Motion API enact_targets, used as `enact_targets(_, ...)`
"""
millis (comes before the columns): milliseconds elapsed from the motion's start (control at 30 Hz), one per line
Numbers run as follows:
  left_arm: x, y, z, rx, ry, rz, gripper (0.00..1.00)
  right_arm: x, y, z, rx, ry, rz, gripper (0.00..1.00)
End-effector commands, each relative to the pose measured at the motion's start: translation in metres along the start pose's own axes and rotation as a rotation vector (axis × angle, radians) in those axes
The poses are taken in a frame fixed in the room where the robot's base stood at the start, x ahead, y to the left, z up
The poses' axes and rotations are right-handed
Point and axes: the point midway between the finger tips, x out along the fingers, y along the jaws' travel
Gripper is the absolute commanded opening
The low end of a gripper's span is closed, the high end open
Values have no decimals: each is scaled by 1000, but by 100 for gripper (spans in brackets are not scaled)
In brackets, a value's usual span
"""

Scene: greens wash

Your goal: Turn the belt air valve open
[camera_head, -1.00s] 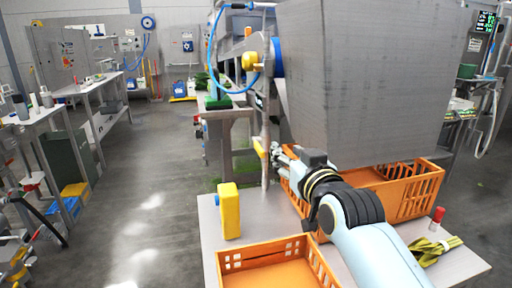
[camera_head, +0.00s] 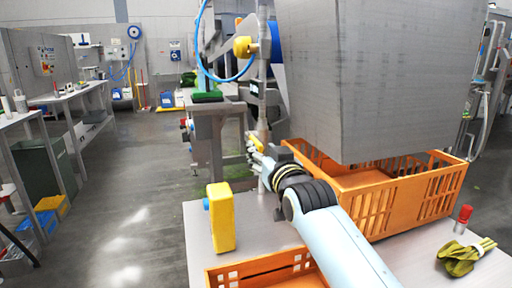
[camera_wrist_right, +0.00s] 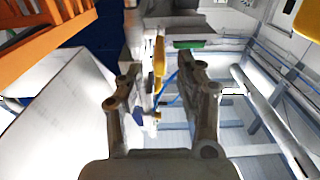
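The belt air valve appears to be the small yellow lever (camera_head: 257,144) on the upright pipe (camera_head: 262,100), in the middle of the head view. It also shows in the wrist view as a yellow strip (camera_wrist_right: 159,62) between the fingers. My right gripper (camera_head: 254,148) is at the lever and partly covers it in the head view. In the wrist view the right fingers (camera_wrist_right: 160,75) stand apart with the lever between them and gaps visible at both sides. I cannot tell whether either finger touches it. My left gripper is in neither view.
A large grey hopper (camera_head: 400,80) hangs right of the pipe. Orange crates (camera_head: 400,205) (camera_head: 262,268), a yellow block (camera_head: 221,218), a red-capped shaker (camera_head: 463,217) and banded greens (camera_head: 466,256) are on the metal bench (camera_head: 200,240). A blue hose (camera_head: 203,50) loops near the pipe. Floor at left is open.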

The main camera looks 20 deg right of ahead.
Motion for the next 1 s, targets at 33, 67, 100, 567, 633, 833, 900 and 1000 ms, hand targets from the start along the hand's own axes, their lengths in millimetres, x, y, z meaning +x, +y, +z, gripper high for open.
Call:
enact_targets(33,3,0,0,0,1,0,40,12,0,1,-3,1,0,37)
enact_targets(67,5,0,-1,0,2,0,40,17,0,1,-1,2,0,37)
enact_targets(100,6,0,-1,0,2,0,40,24,0,1,-3,1,0,37)
enact_targets(567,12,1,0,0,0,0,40,56,1,0,-1,0,1,37)
enact_targets(633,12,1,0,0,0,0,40,55,0,0,-1,0,1,37)
enact_targets(833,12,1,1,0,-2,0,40,55,0,0,-1,0,1,16)
enact_targets(900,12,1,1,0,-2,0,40,55,0,0,-1,0,1,6)
enact_targets(1000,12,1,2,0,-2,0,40,55,0,0,-1,-1,1,0)
